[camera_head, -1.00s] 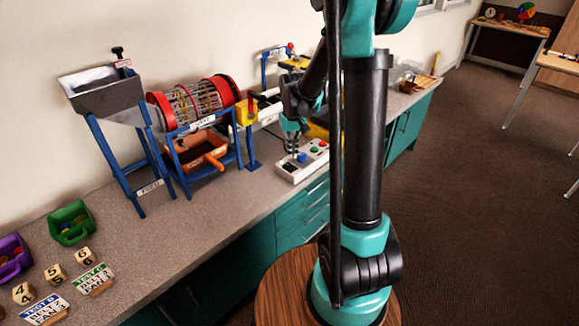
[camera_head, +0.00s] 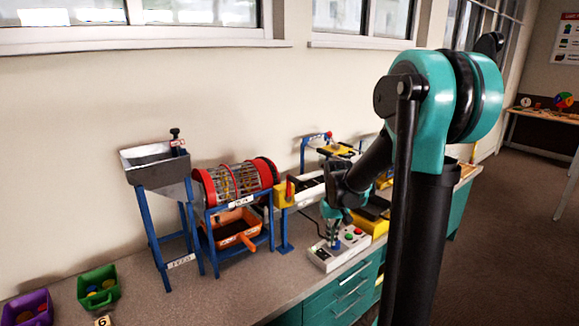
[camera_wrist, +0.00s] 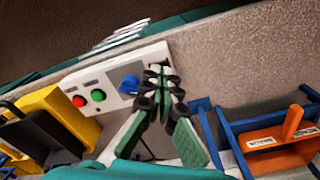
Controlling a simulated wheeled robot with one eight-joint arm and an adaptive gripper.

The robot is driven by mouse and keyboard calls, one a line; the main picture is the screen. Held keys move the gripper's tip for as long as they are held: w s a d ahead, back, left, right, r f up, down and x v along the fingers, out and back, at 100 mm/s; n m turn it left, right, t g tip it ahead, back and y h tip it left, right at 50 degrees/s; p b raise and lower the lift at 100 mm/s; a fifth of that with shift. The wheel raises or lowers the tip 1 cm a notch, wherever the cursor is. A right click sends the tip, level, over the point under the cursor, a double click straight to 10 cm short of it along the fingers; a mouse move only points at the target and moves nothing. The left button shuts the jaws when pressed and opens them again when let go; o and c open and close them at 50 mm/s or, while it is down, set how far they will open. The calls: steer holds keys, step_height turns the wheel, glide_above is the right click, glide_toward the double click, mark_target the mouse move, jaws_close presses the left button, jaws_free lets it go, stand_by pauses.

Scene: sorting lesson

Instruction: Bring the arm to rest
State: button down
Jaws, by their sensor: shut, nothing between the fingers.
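My arm rises at the right of the head view and bends down to the worktop. My gripper (camera_head: 333,240) points down over the white control box (camera_head: 322,258). In the wrist view, my gripper (camera_wrist: 160,72) has its fingertips together with nothing between them. They show just right of the blue knob (camera_wrist: 128,84), near the end of the control box (camera_wrist: 111,83). I cannot tell whether they touch the box. The green button (camera_wrist: 98,95) and red button (camera_wrist: 78,101) lie farther left.
A blue-framed drum machine (camera_head: 229,184) and a metal hopper (camera_head: 155,165) stand left of my gripper. An orange bin (camera_wrist: 272,146) sits close to my gripper's right. Yellow equipment (camera_wrist: 58,104) is left. Green (camera_head: 98,288) and purple (camera_head: 28,309) trays stand front left.

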steer(key=s+d+f+t, duration=0.1)
steer(key=s, duration=0.8)
steer(key=s+d+f+m+t, duration=0.1)
steer(key=s+d+f+t, duration=0.1)
steer(key=s, duration=0.7)
steer(key=shift+s+t, duration=0.3)
steer(key=shift+s, duration=0.05)
